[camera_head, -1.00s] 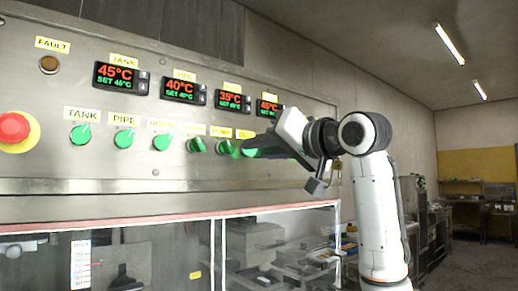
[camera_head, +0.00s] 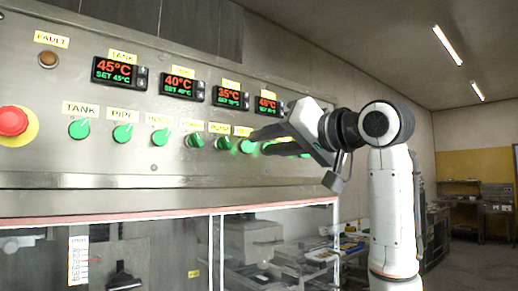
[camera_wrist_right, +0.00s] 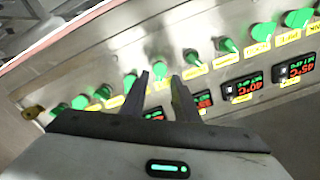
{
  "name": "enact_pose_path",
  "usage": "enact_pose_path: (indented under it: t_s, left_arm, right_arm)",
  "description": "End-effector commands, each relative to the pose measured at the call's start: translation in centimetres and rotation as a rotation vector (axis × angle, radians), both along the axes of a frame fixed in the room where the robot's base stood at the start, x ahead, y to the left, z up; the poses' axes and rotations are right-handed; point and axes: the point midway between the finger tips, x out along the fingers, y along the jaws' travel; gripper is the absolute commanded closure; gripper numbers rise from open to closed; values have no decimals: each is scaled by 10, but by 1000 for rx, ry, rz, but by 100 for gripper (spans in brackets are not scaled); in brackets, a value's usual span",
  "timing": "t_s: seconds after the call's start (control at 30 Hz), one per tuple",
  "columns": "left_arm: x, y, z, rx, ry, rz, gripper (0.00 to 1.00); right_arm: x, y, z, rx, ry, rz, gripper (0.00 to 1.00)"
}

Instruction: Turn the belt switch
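A row of green rotary switches runs along the steel panel (camera_head: 120,165). The two leftmost are labelled TANK (camera_head: 79,129) and PIPE (camera_head: 122,133). The labels farther right are too small to read surely, so I cannot tell which is the belt switch. My right gripper (camera_head: 258,140) is at the right part of the row, its fingers partly hiding the switches there. In the right wrist view my right gripper (camera_wrist_right: 160,75) has its fingers apart, with a green switch (camera_wrist_right: 160,69) showing between the tips; contact is unclear. My left gripper is not in view.
Red-and-green displays (camera_head: 119,73) sit above the switches. A red stop button (camera_head: 13,121) and a FAULT lamp (camera_head: 48,60) are at the left. Below is a glazed compartment with a red-edged frame (camera_head: 120,220). Open room lies to the right.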

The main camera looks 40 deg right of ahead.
Motion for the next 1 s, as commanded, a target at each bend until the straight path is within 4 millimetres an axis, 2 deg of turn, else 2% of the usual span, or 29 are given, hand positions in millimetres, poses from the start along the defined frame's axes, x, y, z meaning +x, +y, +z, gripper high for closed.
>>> enact_pose_path:
  t_s: [0.03,0.2,0.4,1.0]
  left_arm:
    - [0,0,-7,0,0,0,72]
    - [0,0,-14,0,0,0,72]
    - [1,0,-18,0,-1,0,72]
    - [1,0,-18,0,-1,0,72]
  right_arm:
    - [-13,-2,-1,1,-7,-3,72]
    - [-44,-4,-1,0,-5,-2,72]
    - [-65,-6,0,2,-2,-2,72]
    - [-68,-6,0,2,-1,-1,72]
